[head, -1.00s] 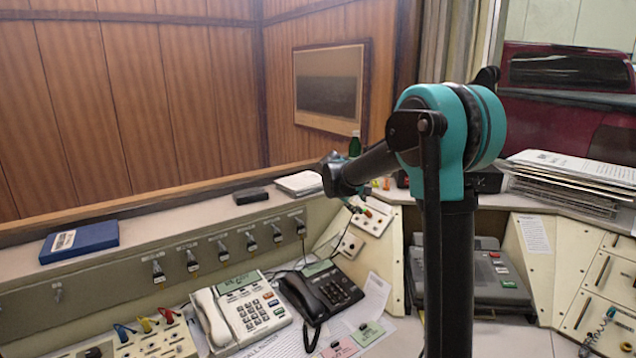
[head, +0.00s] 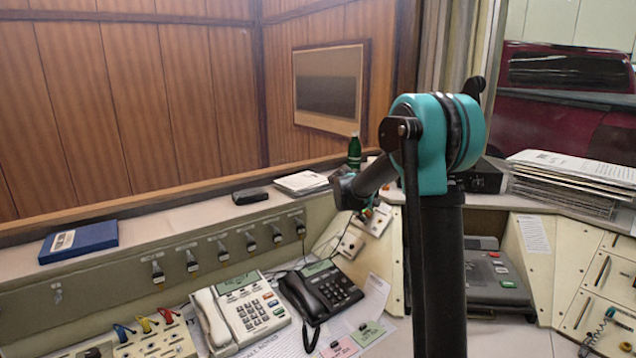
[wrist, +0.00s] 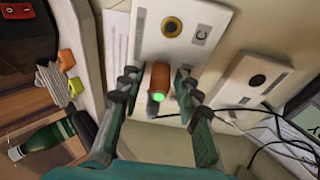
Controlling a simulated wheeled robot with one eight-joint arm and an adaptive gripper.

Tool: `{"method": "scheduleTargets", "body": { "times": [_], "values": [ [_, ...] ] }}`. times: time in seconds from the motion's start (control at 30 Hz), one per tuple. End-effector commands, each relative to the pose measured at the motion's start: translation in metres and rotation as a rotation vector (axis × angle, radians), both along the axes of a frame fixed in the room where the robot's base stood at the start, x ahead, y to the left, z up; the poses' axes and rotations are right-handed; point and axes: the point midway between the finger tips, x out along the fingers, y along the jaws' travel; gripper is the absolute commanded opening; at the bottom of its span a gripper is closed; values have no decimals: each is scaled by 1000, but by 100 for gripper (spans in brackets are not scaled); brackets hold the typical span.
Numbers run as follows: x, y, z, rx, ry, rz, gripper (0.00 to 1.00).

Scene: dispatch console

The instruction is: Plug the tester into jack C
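The tester (wrist: 159,80), an orange-brown cylinder with a lit green end, is between the two fingers of my gripper (wrist: 157,76) in the wrist view. The fingers are apart, with narrow gaps seen on both sides of the tester. Its far end meets or hides the pale panel (wrist: 150,40); I cannot tell whether it sits in a socket. Jack C (wrist: 173,27), a yellow ring with a dark centre beside a "C" label, is uncovered just beyond the tester. In the head view my gripper (head: 369,217) is small and partly hidden by my arm, over the panel.
A second pale plate (wrist: 257,80) with a dark round socket lies to the right, with black cables near it. A green bottle (wrist: 42,140) and small coloured items (wrist: 66,75) are at left. Phones (head: 322,290) stand on the desk in the head view.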

Motion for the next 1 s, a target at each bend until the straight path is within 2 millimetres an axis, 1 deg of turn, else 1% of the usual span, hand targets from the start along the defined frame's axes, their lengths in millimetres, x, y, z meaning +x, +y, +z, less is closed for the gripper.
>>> {"method": "scheduleTargets", "body": {
  "times": [0.03, 0.23, 0.57, 1.0],
  "values": [
    [0, 0, 0, 0, 0, 0, 25],
    [0, 0, 0, 0, 0, 0, 0],
    [-1, 1, 1, 0, 0, 0, 0],
    [-4, 6, 8, 0, 0, 0, 0]
  ]
}}
